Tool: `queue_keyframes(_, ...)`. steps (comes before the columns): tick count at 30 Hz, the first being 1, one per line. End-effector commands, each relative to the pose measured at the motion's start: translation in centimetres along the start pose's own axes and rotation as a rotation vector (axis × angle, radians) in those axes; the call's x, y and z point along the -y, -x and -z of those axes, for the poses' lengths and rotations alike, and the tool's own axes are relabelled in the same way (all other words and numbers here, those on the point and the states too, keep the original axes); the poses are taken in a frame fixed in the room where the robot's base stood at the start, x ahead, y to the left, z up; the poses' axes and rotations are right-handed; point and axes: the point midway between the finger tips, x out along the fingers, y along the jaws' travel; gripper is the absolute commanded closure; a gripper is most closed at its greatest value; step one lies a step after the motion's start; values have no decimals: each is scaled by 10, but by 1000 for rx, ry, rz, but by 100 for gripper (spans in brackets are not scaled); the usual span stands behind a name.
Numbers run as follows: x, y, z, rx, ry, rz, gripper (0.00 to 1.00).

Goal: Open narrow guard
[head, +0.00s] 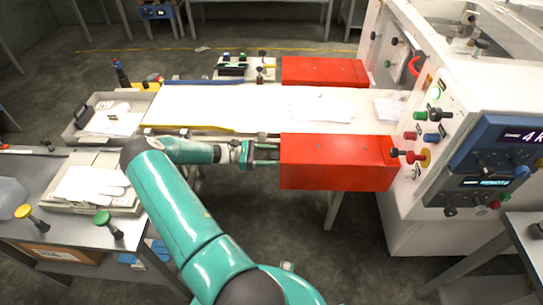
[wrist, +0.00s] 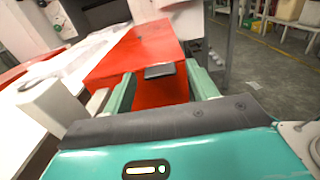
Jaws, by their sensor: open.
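Two red box-shaped guards flank the white conveyor bed (head: 260,105): a near one (head: 330,165) and a far one (head: 322,70). I cannot tell by label which is the narrow one. My gripper (head: 272,155) is at the left end of the near guard, level with it. In the wrist view, my open gripper (wrist: 159,72) has its two teal fingers on either side of a dark tab (wrist: 160,71) on the red guard (wrist: 135,50). Whether the fingers touch the tab or guard is unclear. The near guard looks shut.
A white machine (head: 405,190) with knobs and displays stands at the right. Grey benches with trays (head: 95,195) and coloured knobs are at the left. The floor beneath the near guard (head: 280,220) is clear.

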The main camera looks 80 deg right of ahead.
Motion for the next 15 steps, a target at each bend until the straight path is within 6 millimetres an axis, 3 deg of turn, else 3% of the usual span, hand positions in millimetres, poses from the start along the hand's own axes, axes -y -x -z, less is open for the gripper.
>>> queue_keyframes(11, 0, -11, 0, 0, -1, 0, 42)
queue_keyframes(12, 0, -11, 0, 0, -1, 0, 44)
queue_keyframes(15, 0, -10, 0, 0, -1, 0, 63)
